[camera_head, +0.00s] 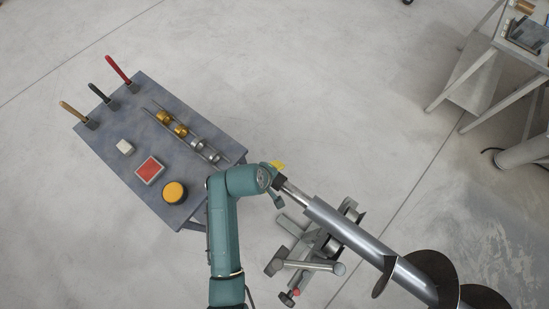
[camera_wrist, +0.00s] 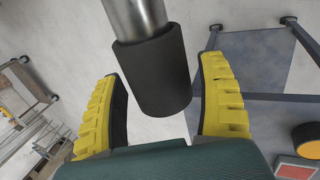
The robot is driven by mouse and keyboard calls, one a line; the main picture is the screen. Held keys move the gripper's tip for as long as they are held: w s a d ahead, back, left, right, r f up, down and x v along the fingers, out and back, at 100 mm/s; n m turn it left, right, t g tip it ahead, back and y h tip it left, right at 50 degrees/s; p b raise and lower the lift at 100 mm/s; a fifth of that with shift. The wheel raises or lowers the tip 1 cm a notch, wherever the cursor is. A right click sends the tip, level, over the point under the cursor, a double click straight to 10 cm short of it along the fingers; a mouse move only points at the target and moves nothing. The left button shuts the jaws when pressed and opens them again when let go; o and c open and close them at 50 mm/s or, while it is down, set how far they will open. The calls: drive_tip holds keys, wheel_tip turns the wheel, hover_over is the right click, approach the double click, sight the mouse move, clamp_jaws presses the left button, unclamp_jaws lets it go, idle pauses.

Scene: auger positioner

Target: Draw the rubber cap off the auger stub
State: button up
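The rubber cap (camera_wrist: 158,78) is a black sleeve on the end of the grey metal auger stub (camera_wrist: 137,15). In the head view the cap (camera_head: 280,183) is a small dark piece at the upper left end of the stub (camera_head: 295,193), partly hidden by my gripper (camera_head: 277,169). In the wrist view my gripper (camera_wrist: 162,68) has its two yellow fingers apart, one on each side of the cap. Floor shows between the cap and each finger, so the fingers do not appear to press on it. The cap's far side is hidden.
The auger (camera_head: 360,240) slopes down to the right above a grey stand (camera_head: 313,265). A grey table (camera_head: 120,173) at left holds levers, metal rods, a red-topped box and a yellow button. A white-framed bench (camera_head: 480,60) stands at upper right. Open floor lies between.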

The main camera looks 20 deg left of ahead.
drive_tip(key=c, duration=0.6)
drive_tip(key=shift+r+p, duration=0.1)
drive_tip(key=shift+p, duration=0.35)
drive_tip(key=w+a+b, duration=0.1)
drive_tip(key=a+b, duration=0.1)
drive_tip(key=a, duration=0.6)
drive_tip(key=shift+w, duration=0.35)
idle(0.6)
